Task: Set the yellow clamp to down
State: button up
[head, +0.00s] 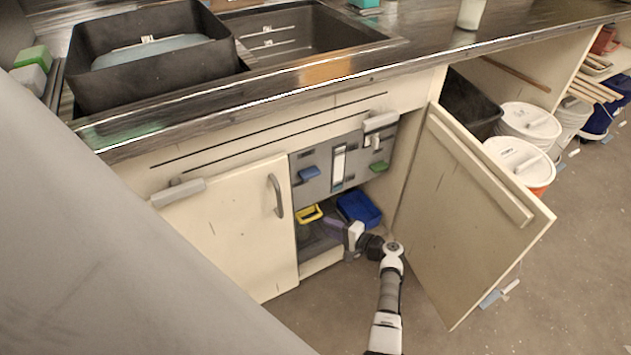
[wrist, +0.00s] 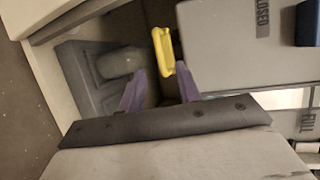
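The yellow clamp (head: 309,215) is inside the open cabinet under the counter, below the grey panel (head: 322,186). It also shows in the wrist view (wrist: 163,50) as a yellow bar just ahead of the fingertips. My gripper (wrist: 160,69) has two purple fingers spread apart, one on each side of the clamp's near end. I see nothing held between them. I cannot tell whether either finger touches the clamp. In the head view my gripper (head: 334,226) reaches into the cabinet from the front right, close to the clamp.
A blue bin (head: 359,209) stands right of the clamp. The panel above has a blue handle (head: 309,173) and a green one (head: 378,166). The right cabinet door (head: 472,215) stands open beside my arm; the left door (head: 229,230) is shut. Open floor lies in front.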

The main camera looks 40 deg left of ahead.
aim_at(313, 219)
jog(key=b+x, duration=0.1)
jog(key=x, duration=0.5)
jog(key=shift+a+f, duration=0.1)
jog(key=shift+a, duration=0.3)
grip_shut()
